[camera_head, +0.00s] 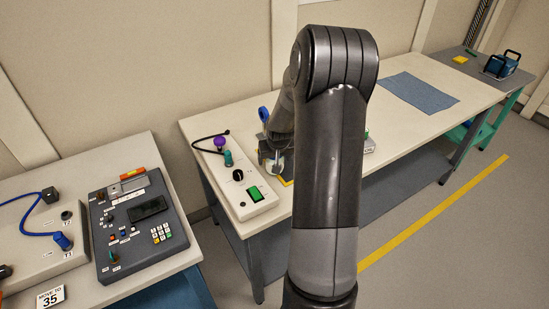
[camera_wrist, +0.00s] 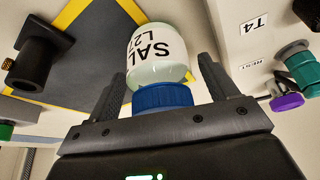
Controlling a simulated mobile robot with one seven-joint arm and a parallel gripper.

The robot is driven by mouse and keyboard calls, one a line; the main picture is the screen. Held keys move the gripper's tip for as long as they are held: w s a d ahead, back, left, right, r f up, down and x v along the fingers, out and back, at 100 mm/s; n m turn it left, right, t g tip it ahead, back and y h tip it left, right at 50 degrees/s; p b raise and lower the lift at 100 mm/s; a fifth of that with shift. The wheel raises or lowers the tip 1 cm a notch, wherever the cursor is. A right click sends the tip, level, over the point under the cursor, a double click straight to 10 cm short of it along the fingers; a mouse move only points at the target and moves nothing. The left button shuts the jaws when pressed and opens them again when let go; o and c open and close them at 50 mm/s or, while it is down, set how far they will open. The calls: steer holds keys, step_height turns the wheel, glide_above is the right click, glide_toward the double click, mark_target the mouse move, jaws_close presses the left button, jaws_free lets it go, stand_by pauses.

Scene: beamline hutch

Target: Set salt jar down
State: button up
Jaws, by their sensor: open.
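The salt jar (camera_wrist: 157,58) is pale and translucent, with a blue lid (camera_wrist: 160,97) and a label reading "SAL" and "L27". In the wrist view it stands between the two fingers of my gripper (camera_wrist: 162,72), lid towards the palm. The fingers are open, one on each side, with a gap visible beside the lid. The far end of the jar is by a dark grey mat with a yellow border (camera_wrist: 100,45); its contact with the surface is hidden. In the head view, a pale part of the jar (camera_head: 277,167) shows low beside my arm, which hides much of that spot.
A control box (camera_head: 262,208) with a black knob and green switch is close left of my gripper. A purple knob (camera_head: 219,143) and teal plug (camera_head: 228,158) stand there too. A black holder (camera_wrist: 38,60) is near the jar. A blue mat (camera_head: 425,94) lies farther right.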

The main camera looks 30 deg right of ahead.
steer(key=s+a+r+n, duration=0.1)
steer(key=s+a+r, duration=0.35)
steer(key=r, duration=0.45)
steer(key=s+a+r, duration=0.4)
steer(key=a+r, duration=0.2)
steer(key=r, duration=0.4)
steer(key=s+a+r+n, duration=0.1)
steer(key=s+a+r, duration=0.2)
steer(key=s+a, duration=0.3)
steer(key=s+a+r+n+t+y, duration=0.1)
steer(key=s+a+r, duration=0.2)
steer(key=s+a, duration=0.4)
steer(key=s, duration=0.7)
steer(key=shift+a+r+n, duration=0.25)
steer(key=shift+r+n, duration=0.05)
